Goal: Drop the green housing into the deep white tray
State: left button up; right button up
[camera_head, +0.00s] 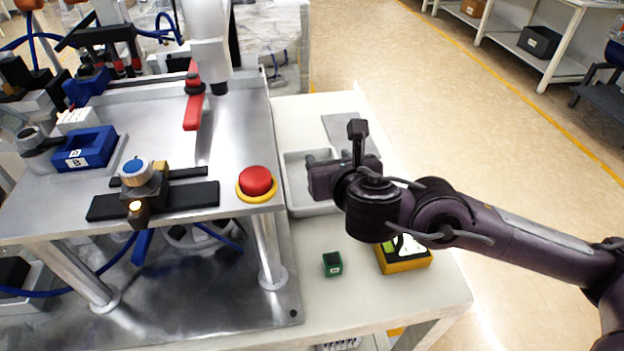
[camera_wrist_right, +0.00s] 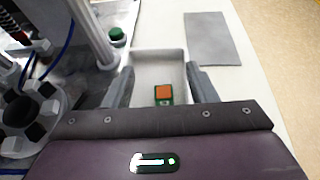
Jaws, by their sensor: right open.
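A green housing with an orange top (camera_wrist_right: 163,93) shows between my right fingertips in the right wrist view, at the near end of the deep white tray (camera_wrist_right: 158,54). It appears to be inside the tray; I cannot tell whether it rests on the floor of it. In the head view the tray (camera_head: 293,170) stands on the white table beside the metal bench, and my arm hides its contents. My right gripper (camera_head: 318,172) is over the tray, with its fingers (camera_wrist_right: 161,88) spread apart. My left gripper is not in view.
A small green block with a dark top (camera_head: 332,264) stands on the table in front of the tray. A yellow box (camera_head: 404,258) is beside it, partly behind my arm. The bench carries a red button (camera_head: 256,182). A grey sheet (camera_head: 345,130) lies behind the tray.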

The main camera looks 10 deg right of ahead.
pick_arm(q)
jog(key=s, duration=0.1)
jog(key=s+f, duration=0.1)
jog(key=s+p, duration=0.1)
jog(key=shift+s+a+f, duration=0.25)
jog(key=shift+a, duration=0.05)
pick_arm(e)
jog(key=v, duration=0.6)
